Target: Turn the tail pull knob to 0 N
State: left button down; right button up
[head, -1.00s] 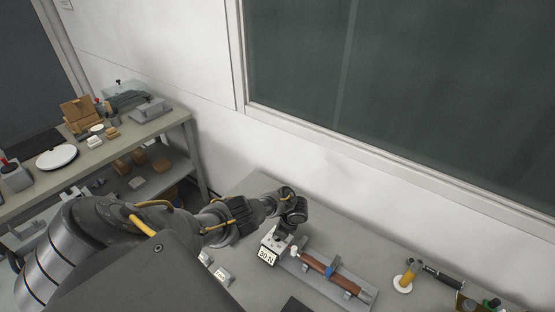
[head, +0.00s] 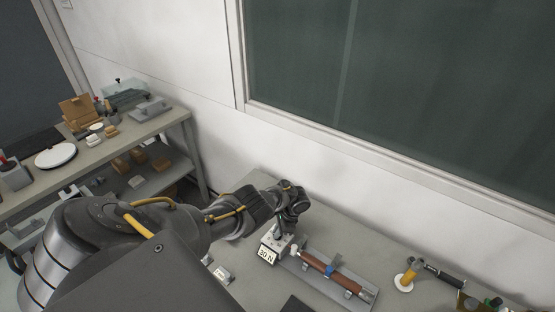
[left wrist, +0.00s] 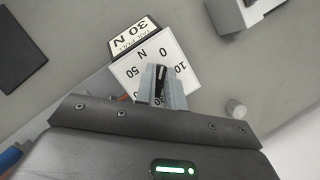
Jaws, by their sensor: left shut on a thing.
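The tail pull box (head: 282,241) stands at the left end of the grey fixture on the bench, with a sign (head: 267,255) reading 30 N. In the left wrist view its white dial face (left wrist: 130,70) shows several numbers, with 0 near the top, beside the TAIL PULL 30 N sign (left wrist: 140,36). My left gripper (left wrist: 161,86) is over the dial, its grey fingers shut on the black knob (left wrist: 160,80). The knob's long shape lies roughly in line with the 0, but its exact setting is unclear. The fingers hide part of the dial. My right gripper is not in view.
A brown tube (head: 325,266) with a blue band lies in the grey fixture right of the box. Small grey blocks (head: 222,275) lie left of the box. A side bench (head: 190,117) stands at left.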

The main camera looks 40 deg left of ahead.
pick_arm(q)
jog(key=shift+a, duration=0.15)
jog(key=c, duration=1.5)
grip_release()
jog(key=p+v, duration=0.4)
jog(key=v, duration=0.6)
jog(key=shift+w+r, duration=0.1)
jog(key=shift+r, duration=0.3)
